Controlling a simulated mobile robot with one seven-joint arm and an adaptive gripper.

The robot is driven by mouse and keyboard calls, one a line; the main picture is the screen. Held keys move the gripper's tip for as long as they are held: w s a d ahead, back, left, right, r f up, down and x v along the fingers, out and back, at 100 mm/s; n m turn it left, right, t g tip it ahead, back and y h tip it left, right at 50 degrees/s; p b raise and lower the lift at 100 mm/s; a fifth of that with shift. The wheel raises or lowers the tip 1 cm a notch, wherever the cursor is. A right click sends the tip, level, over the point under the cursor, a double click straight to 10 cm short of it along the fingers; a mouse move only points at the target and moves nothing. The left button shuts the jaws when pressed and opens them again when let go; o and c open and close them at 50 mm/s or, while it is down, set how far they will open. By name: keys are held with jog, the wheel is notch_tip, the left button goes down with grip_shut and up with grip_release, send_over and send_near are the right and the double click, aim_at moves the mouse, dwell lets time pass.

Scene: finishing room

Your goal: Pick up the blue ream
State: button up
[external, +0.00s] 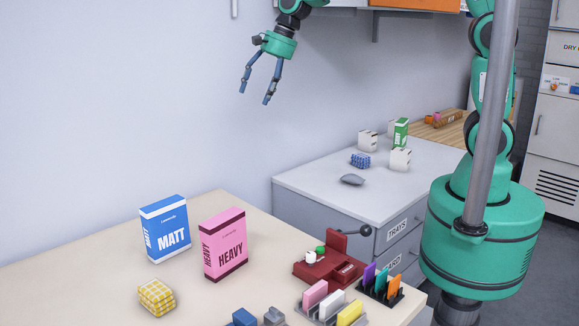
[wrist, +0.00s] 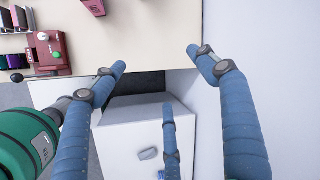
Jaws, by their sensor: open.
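The blue ream (external: 172,236), a blue and white box marked MATT, stands upright on the pale table at the left in the external view. It is not seen in the wrist view. My gripper (external: 255,96) is open and empty, high above the table, up and to the right of the blue ream. Its blue fingers hang downward and spread apart. In the wrist view my gripper (wrist: 157,60) shows open fingers with nothing between them.
A pink ream (external: 225,246) marked HEAVY stands just right of the blue ream. A yellow checked bundle (external: 156,298) lies in front. A dark red device (external: 328,268) and card racks (external: 335,310) are at the right. The grey drawer cabinet (external: 320,185) stands behind, holding small boxes.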

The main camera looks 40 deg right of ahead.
jog(key=w+a+f+m+g+p, duration=0.1)
jog(key=w+a+f+m, duration=0.1)
jog(key=a+f, duration=0.5)
jog(key=w+a+f+m+p, duration=0.2)
jog(key=a+f, duration=0.2)
jog(key=a, duration=0.7)
jog(key=m+g+p, duration=0.2)
jog(key=m, duration=0.2)
send_near(163, 236)
jog(key=shift+y, duration=0.4)
jog(key=d+r, duration=0.1)
jog(key=w+d+r, duration=0.1)
jog(key=d+r, duration=0.1)
jog(key=shift+s+a+f, duration=0.1)
jog(key=shift+a+f, duration=0.1)
jog(key=shift+f, duration=0.05)
jog(key=x, duration=0.8)
jog(key=shift+f+b, duration=0.25)
jog(key=shift+b, duration=0.15)
jog(key=shift+a, duration=0.15)
jog(key=shift+x, duration=2.6)
jog(key=shift+w, duration=0.3)
